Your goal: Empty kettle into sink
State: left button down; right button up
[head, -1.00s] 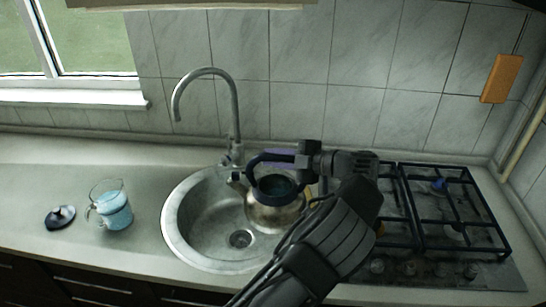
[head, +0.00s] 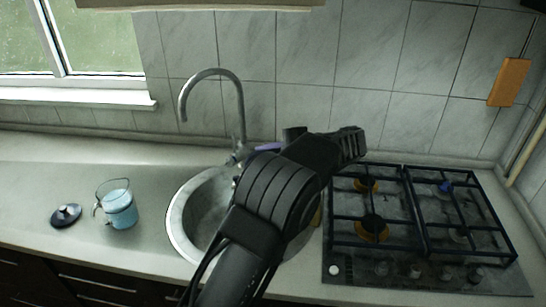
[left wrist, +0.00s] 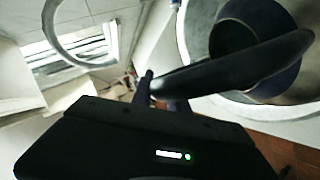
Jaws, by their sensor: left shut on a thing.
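The kettle shows in the left wrist view as a dark blue round opening (left wrist: 235,38) with a dark handle (left wrist: 235,65). My left gripper (left wrist: 160,92) is shut on this handle near its end. In the head view the kettle is hidden behind my left arm, which crosses over the right part of the sink. The steel sink (head: 180,222) shows only its left part and rim. Whether the kettle is tilted, or anything flows from it, I cannot tell. My right gripper is not in view.
The curved tap (head: 240,105) rises behind the sink. A glass jug with blue contents (head: 120,210) and a dark lid (head: 66,215) stand on the left counter. The gas hob (head: 425,225) lies to the right. The counter's far left is clear.

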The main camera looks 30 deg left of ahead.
pick_arm(q)
jog(key=shift+s+a+r+h, duration=0.2)
jog(key=shift+a+h, duration=0.1)
jog(key=shift+a, duration=0.15)
jog(key=shift+s+a+r+h, duration=0.1)
jog(key=shift+a+r+h, duration=0.05)
jog(key=shift+a+h, duration=0.2)
jog(key=shift+s+a+f, duration=0.1)
jog(key=shift+a+f, duration=0.1)
jog(key=shift+a, duration=0.2)
jog(key=s+a+f+n+t+h, duration=0.1)
jog(key=s+a+f+t+h, duration=0.1)
jog(key=a+f+h, duration=0.3)
jog(key=s+a+f+n+t+h, duration=0.1)
jog(key=a+f+h, duration=0.4)
jog(key=a, duration=0.6)
jog(key=shift+s+a+f+n+t+h, duration=0.25)
jog(key=shift+s+t+h, duration=0.25)
jog(key=shift+s+h, duration=0.75)
jog(key=shift+s, duration=0.1)
jog(key=shift+d+r, duration=0.15)
dwell(2.3)
